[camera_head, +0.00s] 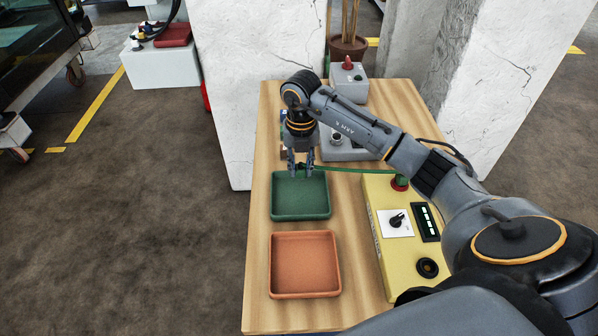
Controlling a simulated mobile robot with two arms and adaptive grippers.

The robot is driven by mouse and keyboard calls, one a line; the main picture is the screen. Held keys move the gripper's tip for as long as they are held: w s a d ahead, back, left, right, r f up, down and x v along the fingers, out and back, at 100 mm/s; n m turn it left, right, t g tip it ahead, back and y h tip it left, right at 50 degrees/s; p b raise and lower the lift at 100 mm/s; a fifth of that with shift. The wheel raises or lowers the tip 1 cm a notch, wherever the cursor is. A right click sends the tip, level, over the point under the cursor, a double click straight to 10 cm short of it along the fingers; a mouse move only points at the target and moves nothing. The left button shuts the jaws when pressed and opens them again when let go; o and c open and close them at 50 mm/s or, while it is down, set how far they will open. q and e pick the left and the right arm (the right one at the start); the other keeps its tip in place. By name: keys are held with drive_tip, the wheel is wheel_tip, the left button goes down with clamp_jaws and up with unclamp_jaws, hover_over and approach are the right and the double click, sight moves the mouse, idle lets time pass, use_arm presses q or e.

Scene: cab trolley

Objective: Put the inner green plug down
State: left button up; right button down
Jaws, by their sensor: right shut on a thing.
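My right gripper (301,171) points down over the far edge of the green tray (300,214). It is shut on the green plug, which is mostly hidden between the fingers; only a small dark part shows. A green cable (350,170) runs from the fingers to the right, towards the yellow box. I cannot tell whether the plug touches the tray. The green tray looks empty. My left gripper is not in view.
An orange tray (305,293) lies empty in front of the green one on the wooden table (256,265). A grey device (345,150) sits behind, partly under my arm. White pillars (240,80) flank the table.

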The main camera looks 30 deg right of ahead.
sight(299, 176)
drive_tip(key=shift+w+a+f, duration=0.15)
drive_tip(key=shift+w+f, duration=0.05)
drive_tip(key=shift+f, duration=0.1)
wheel_tip(299, 176, down, 2)
drive_tip(key=shift+f+p, duration=0.1)
drive_tip(key=shift+p, duration=0.7)
drive_tip(key=shift+f, duration=0.4)
drive_tip(key=shift+f, duration=0.1)
drive_tip(key=shift+f, duration=0.15)
drive_tip(key=c, duration=1.1)
unclamp_jaws()
